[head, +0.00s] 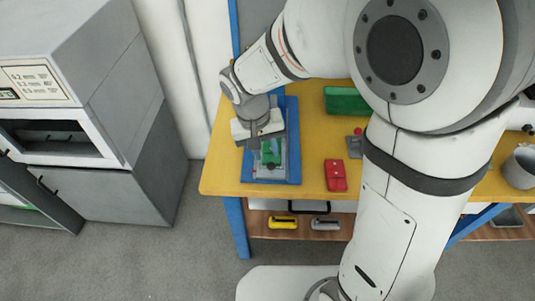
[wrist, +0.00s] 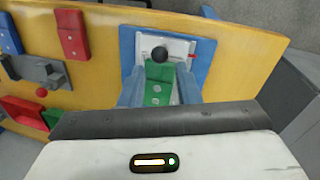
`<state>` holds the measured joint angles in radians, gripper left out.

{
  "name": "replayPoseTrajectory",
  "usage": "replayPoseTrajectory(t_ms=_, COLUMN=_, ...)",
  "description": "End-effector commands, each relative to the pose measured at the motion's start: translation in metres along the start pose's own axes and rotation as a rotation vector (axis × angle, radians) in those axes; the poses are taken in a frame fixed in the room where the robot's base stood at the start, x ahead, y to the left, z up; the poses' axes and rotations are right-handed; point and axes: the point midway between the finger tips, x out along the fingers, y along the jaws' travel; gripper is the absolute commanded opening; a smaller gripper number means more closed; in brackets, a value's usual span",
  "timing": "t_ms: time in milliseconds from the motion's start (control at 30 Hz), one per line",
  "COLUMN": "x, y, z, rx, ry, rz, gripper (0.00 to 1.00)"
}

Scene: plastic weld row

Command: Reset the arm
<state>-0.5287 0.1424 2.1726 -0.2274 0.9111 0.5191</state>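My gripper (wrist: 160,72) is over the blue welding fixture (head: 292,130) at the left end of the yellow table (head: 222,170). In the wrist view its two blue-grey fingers stand apart, one on each side of a green part (wrist: 158,88), and it looks open. The green part (head: 271,152) sits in the fixture, below the gripper in the head view. Whether the fingers touch it I cannot tell. The fixture also shows in the wrist view (wrist: 203,52), with a black round knob (wrist: 159,53) on its pale plate.
A red block (head: 335,175) and a grey device with a red knob (head: 354,146) lie right of the fixture. A green block (head: 346,101) lies behind them. A grey cabinet (head: 150,160) with an open door stands left, across bare floor. A yellow item (head: 282,222) is on the lower shelf.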

Motion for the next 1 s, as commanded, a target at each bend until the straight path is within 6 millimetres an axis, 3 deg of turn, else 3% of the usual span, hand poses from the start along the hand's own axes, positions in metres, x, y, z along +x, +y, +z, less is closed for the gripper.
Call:
replayPoseTrajectory(t_ms=467, x=-0.001, y=0.000, z=0.000, rx=0.000, ry=0.000, rz=0.000, gripper=0.30)
replayPoseTrajectory(t_ms=567, x=-0.004, y=0.009, z=0.003, rx=0.009, ry=0.004, rz=-0.009, gripper=0.30)
replayPoseTrajectory(t_ms=767, x=-0.029, y=0.066, z=0.029, rx=0.067, ry=0.044, rz=-0.074, gripper=0.30)
replayPoseTrajectory(t_ms=900, x=-0.045, y=0.110, z=0.063, rx=0.114, ry=0.096, rz=-0.125, gripper=0.30)
replayPoseTrajectory(t_ms=1000, x=-0.052, y=0.132, z=0.087, rx=0.141, ry=0.136, rz=-0.148, gripper=0.30)
